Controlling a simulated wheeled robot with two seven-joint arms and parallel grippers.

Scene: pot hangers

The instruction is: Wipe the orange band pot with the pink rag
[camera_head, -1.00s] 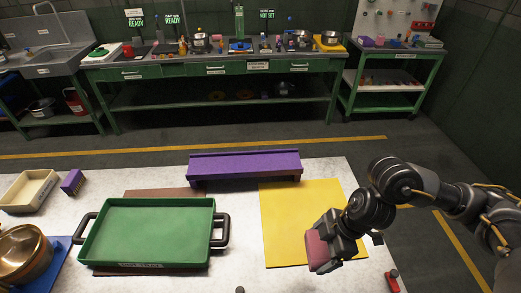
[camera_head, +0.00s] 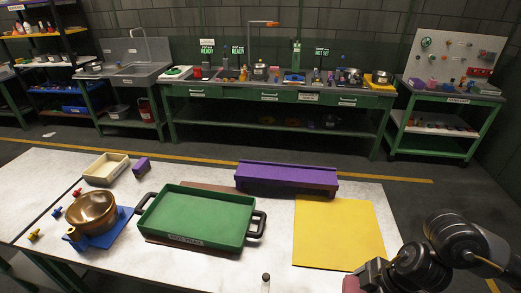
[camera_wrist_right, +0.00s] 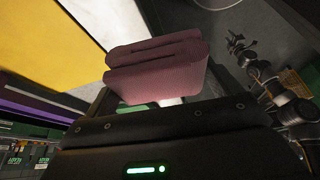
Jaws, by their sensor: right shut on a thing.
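The pink rag (camera_wrist_right: 155,85) is folded and held in my right gripper (camera_wrist_right: 165,102), filling the right wrist view's centre. In the head view the right gripper (camera_head: 368,278) is at the lower right edge of the table, and a bit of the rag (camera_head: 351,285) shows at the bottom edge. A copper-coloured pot (camera_head: 92,210) stands on a blue mat (camera_head: 104,238) at the table's left. I cannot make out an orange band on it. The rag is far to the right of this pot. My left gripper is not in view.
A green tray (camera_head: 195,215) with black handles lies between the pot and a yellow mat (camera_head: 338,232). A purple rack (camera_head: 287,177) is behind them. A cream bin (camera_head: 106,168) and purple brush (camera_head: 141,165) sit at the back left. Small coloured knobs lie near the pot.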

